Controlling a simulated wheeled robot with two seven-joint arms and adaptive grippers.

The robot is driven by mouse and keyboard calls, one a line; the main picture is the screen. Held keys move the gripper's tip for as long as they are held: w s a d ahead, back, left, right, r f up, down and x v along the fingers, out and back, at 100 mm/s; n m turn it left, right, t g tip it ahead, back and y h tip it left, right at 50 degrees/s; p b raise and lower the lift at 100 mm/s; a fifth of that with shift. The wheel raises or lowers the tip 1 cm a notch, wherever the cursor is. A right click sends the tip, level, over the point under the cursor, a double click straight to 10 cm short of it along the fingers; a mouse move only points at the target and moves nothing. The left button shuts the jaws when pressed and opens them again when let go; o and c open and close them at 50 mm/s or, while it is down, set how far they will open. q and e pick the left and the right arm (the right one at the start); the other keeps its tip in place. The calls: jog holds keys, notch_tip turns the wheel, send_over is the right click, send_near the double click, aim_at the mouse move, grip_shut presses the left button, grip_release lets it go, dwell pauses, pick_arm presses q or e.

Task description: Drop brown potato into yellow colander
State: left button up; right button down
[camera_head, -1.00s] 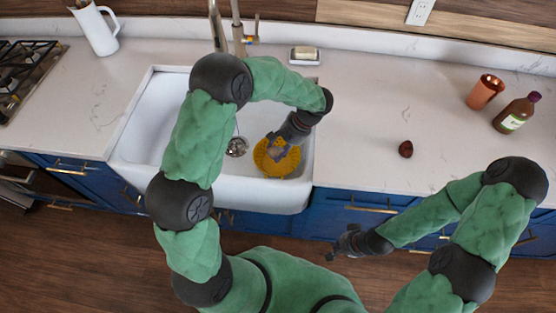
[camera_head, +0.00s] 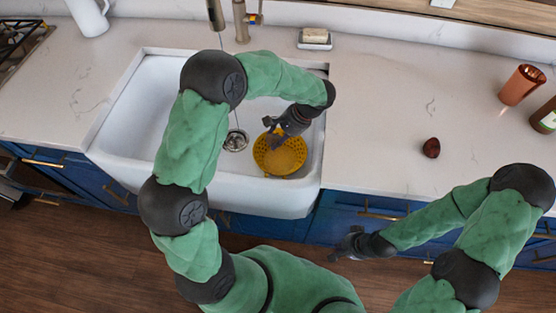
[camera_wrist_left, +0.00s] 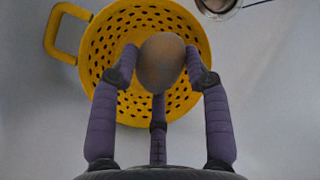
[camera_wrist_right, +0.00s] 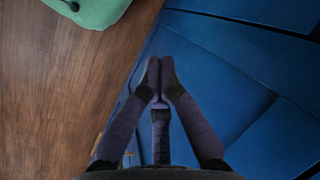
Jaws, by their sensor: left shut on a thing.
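The brown potato (camera_wrist_left: 161,62) is between the fingers of my left gripper (camera_wrist_left: 160,78) in the left wrist view. The left gripper is shut on it, above the yellow colander (camera_wrist_left: 92,50). The colander also shows in the head view (camera_head: 287,163), in the white sink, with my left gripper (camera_head: 276,135) over its far left part. The potato is hard to make out in the head view. My right gripper (camera_wrist_right: 160,80) has its fingertips together and looks empty. In the head view the right gripper (camera_head: 340,246) hangs in front of the blue cabinets.
The white sink (camera_head: 150,125) has a drain (camera_head: 236,141) left of the colander and a faucet (camera_head: 241,20) behind. A dark red-brown round item (camera_head: 431,148) lies on the right counter. A copper cup (camera_head: 522,84), a bottle (camera_head: 545,117) and a soap dish (camera_head: 314,40) stand further back.

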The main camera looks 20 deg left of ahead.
pick_arm(q)
jog(key=shift+f, duration=0.3)
jog(key=o, duration=1.2)
jog(key=shift+o, duration=0.2)
jog(key=v, duration=1.2)
